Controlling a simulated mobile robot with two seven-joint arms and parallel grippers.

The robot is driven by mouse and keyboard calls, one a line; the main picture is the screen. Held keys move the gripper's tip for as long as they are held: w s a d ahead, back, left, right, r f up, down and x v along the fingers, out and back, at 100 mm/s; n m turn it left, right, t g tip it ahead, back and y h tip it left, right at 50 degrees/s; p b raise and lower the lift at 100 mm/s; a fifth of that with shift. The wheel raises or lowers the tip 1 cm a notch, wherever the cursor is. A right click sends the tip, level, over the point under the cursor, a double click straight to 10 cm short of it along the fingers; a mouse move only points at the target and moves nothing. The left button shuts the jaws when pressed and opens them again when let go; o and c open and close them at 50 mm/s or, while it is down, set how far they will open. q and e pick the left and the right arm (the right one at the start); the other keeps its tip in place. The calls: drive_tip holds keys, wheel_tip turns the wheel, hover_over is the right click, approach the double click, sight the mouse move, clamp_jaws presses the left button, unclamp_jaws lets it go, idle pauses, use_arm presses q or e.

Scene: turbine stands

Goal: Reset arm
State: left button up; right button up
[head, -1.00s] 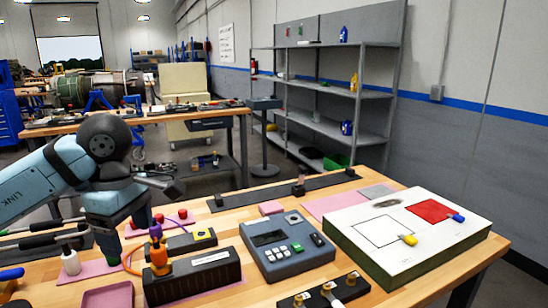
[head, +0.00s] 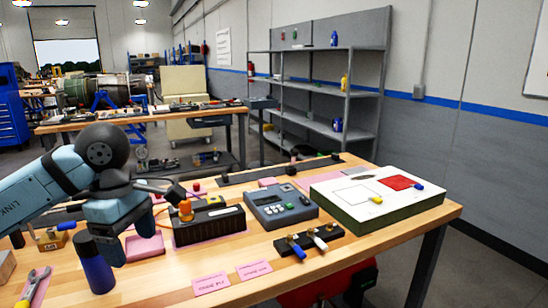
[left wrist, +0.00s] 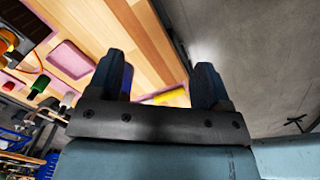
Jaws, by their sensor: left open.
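My left gripper (head: 112,238) hangs over the left part of the workbench, with my arm coming in from the left. In the left wrist view its two fingers (left wrist: 165,80) are apart and nothing is held between them. A blue cylinder with a dark top (head: 97,270) stands on the bench close beside the gripper in the head view; I cannot tell whether they touch. In the left wrist view a yellow item (left wrist: 172,97) shows beyond the fingers. My right gripper is not in view.
The bench holds a black box with an orange knob (head: 208,222), a grey keypad device (head: 282,208), a black strip with connectors (head: 308,243) and a white panel box (head: 378,208). A wrench (head: 36,284) lies at front left. Grey shelves (head: 318,92) stand behind.

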use_arm(q)
drive_tip(key=s+d+f+n+g+h, duration=0.3)
drive_tip(key=s+d+h, duration=0.1)
drive_tip(key=d+h, duration=0.55)
drive_tip(key=s+d+f+n+g+h, duration=0.3)
drive_tip(key=s+d+n+h, duration=0.1)
drive_tip(key=d+h, duration=0.5)
drive_tip(key=w+a+f+n+t+y, duration=0.25)
drive_tip(key=f+n+t, duration=0.35)
drive_tip(key=n+t, duration=0.85)
drive_tip(key=w+a+f+n+t+y, duration=0.3)
drive_tip(key=f+n+t, duration=0.5)
drive_tip(key=n, duration=1.1)
drive_tip(key=s+a+f+n+g+y, duration=0.3)
drive_tip(key=s+a+f+n+y, duration=0.15)
drive_tip(key=s+f+n, duration=0.4)
drive_tip(key=s+a+f+n+g+y, duration=0.25)
drive_tip(key=s+f+n+y, duration=0.3)
drive_tip(key=f, duration=0.65)
wheel_tip(320, 180, up, 15)
drive_tip(key=s+a+p, duration=0.1)
drive_tip(key=p, duration=1.9)
drive_tip(key=shift+s+a+m+y+p, duration=0.25)
drive_tip(key=shift+s+m+y+p, duration=0.05)
drive_tip(key=shift+s+m, duration=0.15)
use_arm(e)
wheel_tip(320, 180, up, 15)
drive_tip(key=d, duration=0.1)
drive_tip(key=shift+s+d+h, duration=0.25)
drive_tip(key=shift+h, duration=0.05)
